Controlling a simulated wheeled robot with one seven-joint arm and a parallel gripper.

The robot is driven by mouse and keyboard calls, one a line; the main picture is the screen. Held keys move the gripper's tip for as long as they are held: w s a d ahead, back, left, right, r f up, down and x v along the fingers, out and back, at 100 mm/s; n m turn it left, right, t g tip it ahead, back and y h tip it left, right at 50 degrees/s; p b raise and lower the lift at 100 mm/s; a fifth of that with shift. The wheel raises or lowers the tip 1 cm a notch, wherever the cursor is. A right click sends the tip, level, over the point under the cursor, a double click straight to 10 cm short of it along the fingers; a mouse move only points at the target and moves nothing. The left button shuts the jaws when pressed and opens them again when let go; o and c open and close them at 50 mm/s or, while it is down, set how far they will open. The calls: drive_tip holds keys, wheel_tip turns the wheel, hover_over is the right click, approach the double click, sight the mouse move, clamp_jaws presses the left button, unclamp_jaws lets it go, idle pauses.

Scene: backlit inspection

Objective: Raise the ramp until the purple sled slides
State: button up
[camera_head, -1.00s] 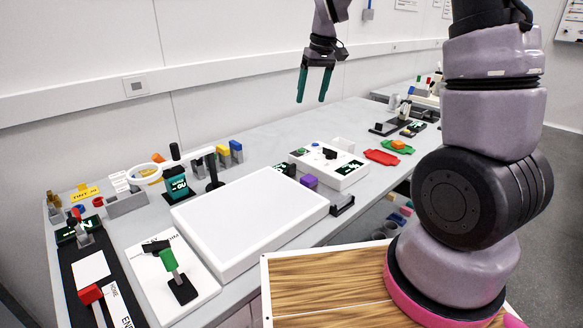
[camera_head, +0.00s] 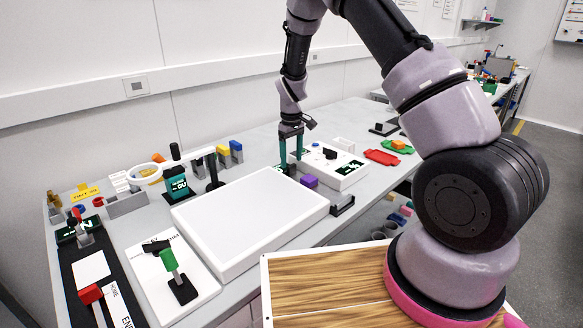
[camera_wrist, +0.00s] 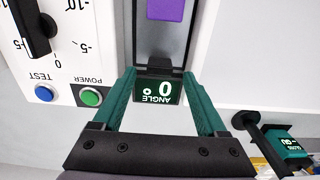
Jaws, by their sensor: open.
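The purple sled (camera_head: 308,181) sits on the narrow grey ramp between the white panel and the white control box. In the wrist view the sled (camera_wrist: 167,9) is at the top edge, partly cut off, on the ramp (camera_wrist: 162,40). A dark lip (camera_wrist: 160,68) ends the ramp, beside an angle display (camera_wrist: 158,90) reading 0. My gripper (camera_head: 291,165) is open at the ramp's far end. In the wrist view its green fingers (camera_wrist: 160,74) stand on either side of the lip and display, holding nothing. I cannot tell whether they touch anything.
The control box (camera_head: 333,172) with a dial and buttons borders the ramp on one side, the large white panel (camera_head: 250,215) on the other. A black post with arm (camera_head: 213,172) and a green display (camera_head: 175,184) stand near the panel's back edge.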

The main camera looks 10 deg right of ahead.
sight(292, 165)
wheel_tip(292, 165, down, 4)
drive_tip(key=shift+f, duration=0.1)
clamp_jaws()
idle(1.5)
